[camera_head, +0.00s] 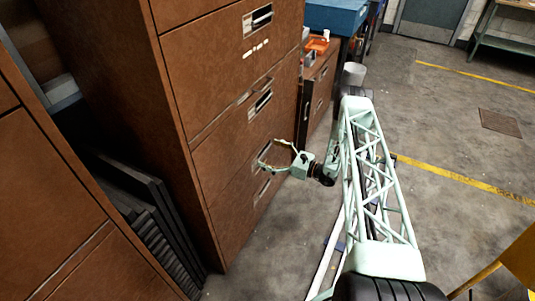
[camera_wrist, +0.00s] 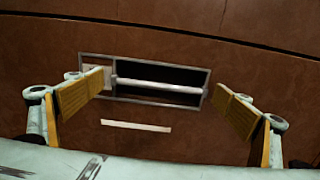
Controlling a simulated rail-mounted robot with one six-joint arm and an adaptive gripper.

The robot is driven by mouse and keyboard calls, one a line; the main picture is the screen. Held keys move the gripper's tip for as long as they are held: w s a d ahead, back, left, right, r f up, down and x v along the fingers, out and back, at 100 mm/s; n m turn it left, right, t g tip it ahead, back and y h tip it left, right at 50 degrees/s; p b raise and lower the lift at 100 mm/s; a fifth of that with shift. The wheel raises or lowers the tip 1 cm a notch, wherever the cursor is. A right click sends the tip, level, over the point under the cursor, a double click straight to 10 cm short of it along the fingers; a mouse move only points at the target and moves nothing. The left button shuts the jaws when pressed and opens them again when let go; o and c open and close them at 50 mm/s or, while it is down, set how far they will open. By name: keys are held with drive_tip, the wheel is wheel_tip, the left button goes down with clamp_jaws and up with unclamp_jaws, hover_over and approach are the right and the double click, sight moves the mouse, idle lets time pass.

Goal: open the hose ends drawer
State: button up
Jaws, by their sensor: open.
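A brown drawer cabinet (camera_head: 140,110) stands left of my arm, its drawers all looking shut. In the wrist view a drawer front (camera_wrist: 200,140) fills the picture, with a recessed handle, a pale horizontal bar (camera_wrist: 158,86) in a dark framed slot. A pale strip (camera_wrist: 136,126) is below the slot; no writing is legible, so I cannot tell which drawer is the hose ends one. My gripper (camera_wrist: 160,82) is open, one finger on each side of the handle, not closed on it. In the head view my gripper (camera_head: 264,156) is at a lower drawer front, partly covering its handle.
Another brown cabinet (camera_head: 60,210) is at the near left, with dark stacked panels (camera_head: 140,215) in the gap. A blue box (camera_head: 335,16) and an orange tray (camera_head: 317,46) are farther back. Grey floor (camera_head: 455,130) with yellow lines is open at right.

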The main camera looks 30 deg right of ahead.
drive_tip(key=shift+c, duration=0.4)
drive_tip(key=c, duration=1)
drive_tip(key=shift+c, duration=0.4)
